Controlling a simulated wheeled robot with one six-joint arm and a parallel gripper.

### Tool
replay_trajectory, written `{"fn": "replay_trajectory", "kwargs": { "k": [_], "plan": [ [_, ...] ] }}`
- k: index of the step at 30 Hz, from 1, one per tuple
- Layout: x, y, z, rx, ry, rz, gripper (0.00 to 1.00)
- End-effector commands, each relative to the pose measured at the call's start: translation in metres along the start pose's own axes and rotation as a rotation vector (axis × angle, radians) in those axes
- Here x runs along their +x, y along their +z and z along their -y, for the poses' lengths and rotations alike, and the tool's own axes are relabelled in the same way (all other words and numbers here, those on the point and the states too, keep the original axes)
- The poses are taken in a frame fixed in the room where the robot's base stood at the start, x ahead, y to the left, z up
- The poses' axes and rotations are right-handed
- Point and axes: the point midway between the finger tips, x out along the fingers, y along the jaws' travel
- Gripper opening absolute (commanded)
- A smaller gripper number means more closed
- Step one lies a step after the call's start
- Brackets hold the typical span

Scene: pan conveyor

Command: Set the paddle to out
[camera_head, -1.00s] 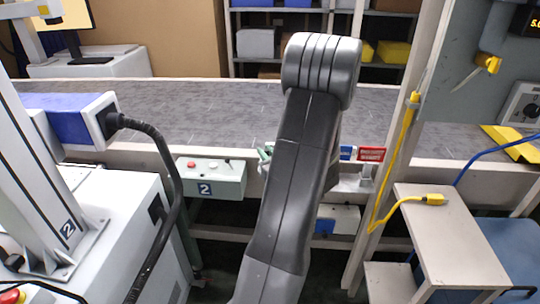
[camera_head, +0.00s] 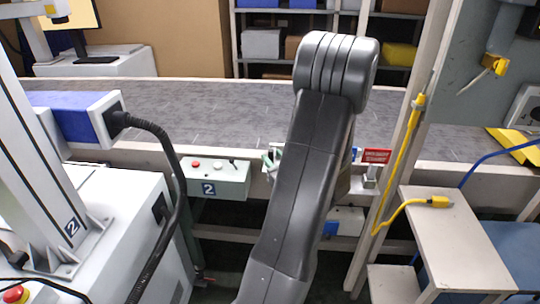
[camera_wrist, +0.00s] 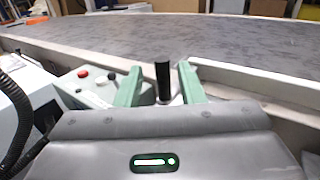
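In the wrist view, a black upright handle (camera_wrist: 162,82) stands between the two green fingers of my gripper (camera_wrist: 160,88). It may be the paddle's handle; I cannot tell its setting. The fingers are apart, with a visible gap on each side of the handle. In the head view, my dark arm hides most of the gripper; only a bit of green finger (camera_head: 268,161) shows at its left. The handle is hidden there.
A control box marked 2 (camera_head: 218,180) with a red button is fixed left of my gripper. The grey conveyor (camera_head: 200,110) runs behind its rail. A red sign (camera_head: 376,156) and an upright post (camera_head: 405,140) with a yellow cable stand at the right.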

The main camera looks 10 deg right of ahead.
Motion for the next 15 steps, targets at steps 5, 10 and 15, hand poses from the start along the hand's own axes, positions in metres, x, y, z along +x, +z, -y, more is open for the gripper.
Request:
{"fn": "replay_trajectory", "kwargs": {
  "k": [5, 10, 15],
  "plan": [
    [-0.04, -0.001, 0.002, 0.0, -0.006, -0.001, 0.35],
    [-0.072, 0.0, 0.001, 0.0, -0.003, 0.0, 0.35],
    [-0.095, 0.0, -0.001, 0.001, 0.0, 0.0, 0.35]
  ]
}}
